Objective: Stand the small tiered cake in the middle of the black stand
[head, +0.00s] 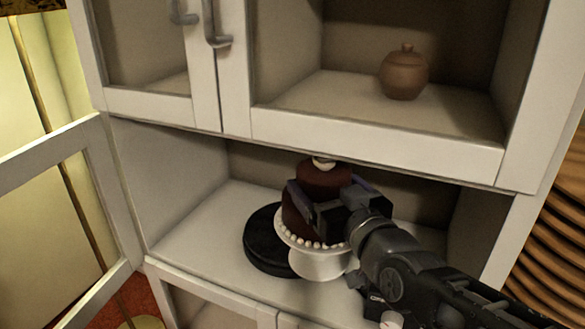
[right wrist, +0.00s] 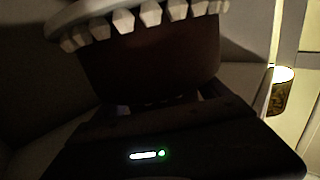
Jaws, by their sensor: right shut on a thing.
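The small tiered cake (head: 324,176) is dark brown, with a pale topping and a row of white beads around its lower edge. My right gripper (head: 330,196) is shut on it, with a finger on either side. A white base (head: 318,263) shows directly under the cake; I cannot tell whether the two are joined. The black stand (head: 265,247) is a low round disc on the cabinet shelf, behind and left of the white base, partly hidden by it and the cake. In the right wrist view the brown cake side (right wrist: 150,65) and white beads fill the top. My left gripper is out of view.
The cabinet shelf (head: 192,236) is bare left of the stand. An upper shelf edge (head: 370,143) runs close above the cake. A brown lidded pot (head: 404,76) stands on the upper shelf. An open door (head: 62,150) is at the left.

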